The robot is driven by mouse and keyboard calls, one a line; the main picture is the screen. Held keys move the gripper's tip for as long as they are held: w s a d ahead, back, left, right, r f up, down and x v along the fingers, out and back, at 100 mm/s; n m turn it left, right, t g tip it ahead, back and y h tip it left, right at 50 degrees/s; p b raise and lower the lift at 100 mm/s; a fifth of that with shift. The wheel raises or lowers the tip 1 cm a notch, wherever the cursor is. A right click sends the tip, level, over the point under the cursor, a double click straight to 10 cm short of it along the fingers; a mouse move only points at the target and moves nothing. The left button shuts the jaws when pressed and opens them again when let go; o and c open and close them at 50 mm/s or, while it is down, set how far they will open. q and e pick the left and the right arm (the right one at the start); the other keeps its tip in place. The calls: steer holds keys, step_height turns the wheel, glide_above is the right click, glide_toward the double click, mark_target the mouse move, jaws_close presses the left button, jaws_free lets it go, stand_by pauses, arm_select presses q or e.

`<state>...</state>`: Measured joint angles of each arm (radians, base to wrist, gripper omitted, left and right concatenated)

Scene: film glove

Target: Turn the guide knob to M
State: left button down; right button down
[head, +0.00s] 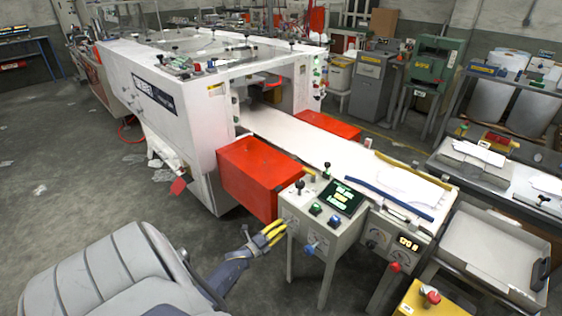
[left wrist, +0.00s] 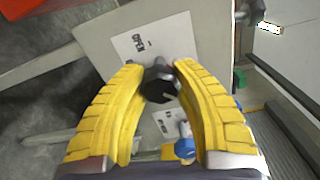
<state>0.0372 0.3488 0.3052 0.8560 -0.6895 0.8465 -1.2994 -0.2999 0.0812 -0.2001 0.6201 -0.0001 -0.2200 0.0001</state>
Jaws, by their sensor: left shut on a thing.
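My left gripper (head: 274,232) has yellow fingers and is at the left part of the control box front (head: 318,240). In the left wrist view, the gripper (left wrist: 160,75) is shut on a dark knob (left wrist: 160,86), with a fingertip on either side of it. The knob sits on the pale panel (left wrist: 100,45). I cannot tell which mark the knob points to. In the head view the fingers hide the knob. My right gripper is not in view.
A blue knob (left wrist: 185,147) sits close to the gripped one and shows in the head view (head: 310,249). Above are a green screen (head: 343,197) and buttons. A red box (head: 256,178) stands just behind the gripper. Open floor (head: 130,195) lies to the left.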

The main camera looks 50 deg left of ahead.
arm_select(q)
steer(key=shift+s+a+f+m, duration=0.1)
steer(key=shift+s+a+m, duration=0.1)
steer(key=shift+m, duration=0.3)
steer(key=shift+w+a, duration=0.1)
steer(key=c, duration=1.2)
jaws_free()
steer(key=o, duration=0.3)
steer(key=s, duration=1.2)
steer(key=shift+d, duration=0.2)
